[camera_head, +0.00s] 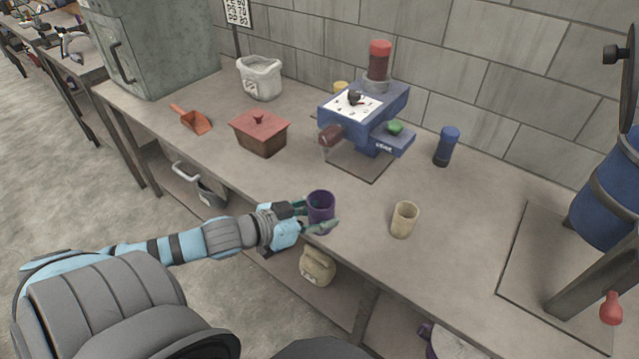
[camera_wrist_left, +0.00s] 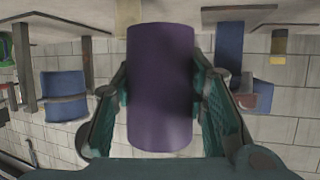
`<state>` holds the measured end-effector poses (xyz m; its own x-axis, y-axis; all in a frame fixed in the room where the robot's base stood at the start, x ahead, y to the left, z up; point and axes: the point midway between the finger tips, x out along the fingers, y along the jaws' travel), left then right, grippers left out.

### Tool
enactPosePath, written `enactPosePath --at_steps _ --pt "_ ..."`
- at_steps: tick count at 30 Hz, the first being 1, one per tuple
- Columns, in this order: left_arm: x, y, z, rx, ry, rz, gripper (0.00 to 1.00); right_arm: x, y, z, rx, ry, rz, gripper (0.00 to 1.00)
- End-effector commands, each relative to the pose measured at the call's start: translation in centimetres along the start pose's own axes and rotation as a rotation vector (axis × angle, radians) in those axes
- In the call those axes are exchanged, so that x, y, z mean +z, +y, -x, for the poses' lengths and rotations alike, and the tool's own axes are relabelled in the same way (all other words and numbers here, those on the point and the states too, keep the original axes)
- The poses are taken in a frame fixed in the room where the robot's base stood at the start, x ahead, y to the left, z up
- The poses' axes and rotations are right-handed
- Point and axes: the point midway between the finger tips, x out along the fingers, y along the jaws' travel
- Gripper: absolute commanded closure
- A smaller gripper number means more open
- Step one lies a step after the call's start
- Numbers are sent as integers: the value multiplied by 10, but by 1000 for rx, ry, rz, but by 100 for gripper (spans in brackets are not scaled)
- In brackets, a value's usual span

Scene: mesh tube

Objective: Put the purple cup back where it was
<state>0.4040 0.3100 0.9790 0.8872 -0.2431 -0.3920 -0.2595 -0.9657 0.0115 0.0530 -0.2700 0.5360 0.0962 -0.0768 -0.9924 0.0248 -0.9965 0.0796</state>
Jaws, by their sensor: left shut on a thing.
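The purple cup (camera_head: 321,206) is at the front edge of the workbench in the head view, between the fingers of my left gripper (camera_head: 320,217). In the left wrist view the purple cup (camera_wrist_left: 161,88) fills the middle, with a green finger pressed on each side of it. My left gripper (camera_wrist_left: 161,95) is shut on the cup. From these views I cannot tell whether the cup touches the bench top. My right gripper is not in view.
A cream cup (camera_head: 404,219) stands to the right of the purple cup. Behind are a blue machine (camera_head: 364,112), a dark blue bottle (camera_head: 447,146) and a red-brown box (camera_head: 259,133). An orange scoop (camera_head: 192,119) lies at the left. The bench between the two cups is clear.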

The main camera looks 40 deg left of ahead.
Motion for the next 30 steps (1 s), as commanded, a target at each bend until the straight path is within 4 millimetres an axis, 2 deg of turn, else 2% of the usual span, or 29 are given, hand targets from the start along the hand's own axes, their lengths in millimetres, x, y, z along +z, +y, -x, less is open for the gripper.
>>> enactPosePath --at_steps 1,3,6,9,11,13,18,22,24,27,30 --pt "26 -16 -4 -81 -3 36 100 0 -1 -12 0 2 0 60" --pt "53 -40 -2 -201 -3 85 100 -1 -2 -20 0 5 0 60" --pt "82 -64 5 -327 -2 136 100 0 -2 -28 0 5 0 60" --pt "93 -75 7 -386 3 160 100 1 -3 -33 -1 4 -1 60" --pt "92 -81 -1 -399 7 165 100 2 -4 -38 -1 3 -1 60" --pt "83 -90 -19 -397 12 169 100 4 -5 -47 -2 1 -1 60" --pt "59 -118 -76 -398 14 173 100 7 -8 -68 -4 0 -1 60" --pt "42 -136 -115 -394 10 174 100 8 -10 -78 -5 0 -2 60" --pt "36 -143 -129 -395 7 172 100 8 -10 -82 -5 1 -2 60" --pt "32 -147 -140 -393 4 168 100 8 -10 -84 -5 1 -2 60" --pt "45 -148 -147 -392 1 167 100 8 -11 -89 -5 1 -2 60"
